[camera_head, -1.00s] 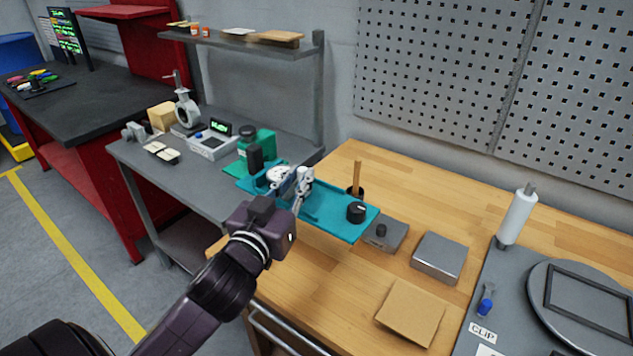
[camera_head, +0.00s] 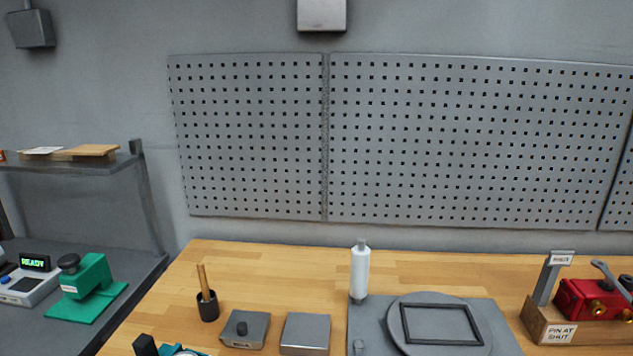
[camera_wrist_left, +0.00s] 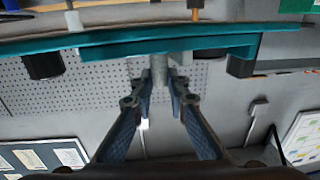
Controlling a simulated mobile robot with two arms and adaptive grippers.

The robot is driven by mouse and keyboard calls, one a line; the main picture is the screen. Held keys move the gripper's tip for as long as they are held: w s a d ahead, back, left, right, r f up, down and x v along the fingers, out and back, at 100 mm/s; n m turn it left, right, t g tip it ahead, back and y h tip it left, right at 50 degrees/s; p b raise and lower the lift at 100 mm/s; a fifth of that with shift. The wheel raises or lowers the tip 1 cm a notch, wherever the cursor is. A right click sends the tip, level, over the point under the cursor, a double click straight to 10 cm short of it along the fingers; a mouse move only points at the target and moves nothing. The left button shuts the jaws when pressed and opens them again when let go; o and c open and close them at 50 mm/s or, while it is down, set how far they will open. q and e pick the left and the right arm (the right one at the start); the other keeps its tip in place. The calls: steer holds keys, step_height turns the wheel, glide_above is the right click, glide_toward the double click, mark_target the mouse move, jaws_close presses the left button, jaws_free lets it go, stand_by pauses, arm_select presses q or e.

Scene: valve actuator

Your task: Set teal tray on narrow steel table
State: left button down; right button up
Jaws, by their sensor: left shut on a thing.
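My left gripper (camera_wrist_left: 160,82) is shut on the teal tray (camera_wrist_left: 180,42), which runs edge-on across the top of the left wrist view. Dark blocks show against the tray at its left and right. In the head view only a bit of teal and a dial (camera_head: 184,350) show at the bottom edge, beside a black block (camera_head: 145,346); the left gripper is out of that frame. The narrow steel table (camera_head: 140,276) is at the left, with a shelf (camera_head: 80,162) above it. My right gripper is not in view.
A green press (camera_head: 92,290) and a "READY" display unit (camera_head: 30,285) stand on the steel table. The wooden bench (camera_head: 260,270) holds a cup with a stick (camera_head: 207,307), a grey box (camera_head: 306,333), a white roll (camera_head: 359,271) and a red fixture (camera_head: 590,298).

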arm_select(q)
steer(key=shift+s+d, duration=0.1)
steer(key=shift+d, duration=0.05)
steer(key=shift+n+y, duration=0.4)
steer(key=shift+y, duration=0.4)
steer(key=w+a+r, duration=0.1)
steer(key=a, duration=0.1)
steer(key=w+a+r, duration=0.1)
steer(key=a+r, duration=0.1)
steer(key=w+a+r, duration=0.1)
steer(key=w+a, duration=0.1)
steer(key=a, duration=0.1)
steer(key=shift+a+r, duration=0.1)
steer(key=shift+r, duration=0.05)
steer(key=shift+n+y, duration=0.6)
steer(key=shift+y, duration=0.2)
steer(key=a+r, duration=0.1)
steer(key=a, duration=0.1)
steer(key=w+a+r, duration=0.1)
steer(key=a+r, duration=0.1)
steer(key=w+a+r, duration=0.1)
steer(key=a+r, duration=0.1)
steer(key=shift+a+r, duration=0.1)
steer(key=shift+r, duration=0.15)
step_height(320, 180, down, 15)
steer(key=b, duration=0.3)
steer(key=shift+r+b, duration=0.1)
steer(key=shift+b, duration=0.25)
steer(key=shift+f+b, duration=0.5)
steer(key=shift+f, duration=1.95)
